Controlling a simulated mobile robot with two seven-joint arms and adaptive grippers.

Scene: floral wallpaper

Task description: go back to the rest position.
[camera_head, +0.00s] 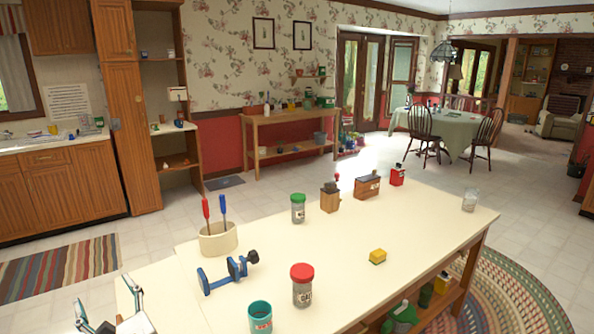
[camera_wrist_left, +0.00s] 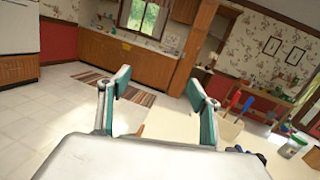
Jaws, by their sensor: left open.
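My left gripper (camera_head: 108,312) shows at the lower left of the head view, over the near left corner of the table. Its two fingers are spread apart with nothing between them. In the left wrist view the left gripper (camera_wrist_left: 158,100) is also open and empty, with teal finger pads, facing the kitchen side. My right gripper is in neither view. The cream-topped table (camera_head: 345,260) stands in front of me, and the left gripper is near its left end.
Near the left gripper are a teal cup (camera_head: 260,317), a blue clamp (camera_head: 229,271), a holder with red and blue tools (camera_head: 218,238) and a red-lidded jar (camera_head: 302,286). The table's middle right is mostly clear.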

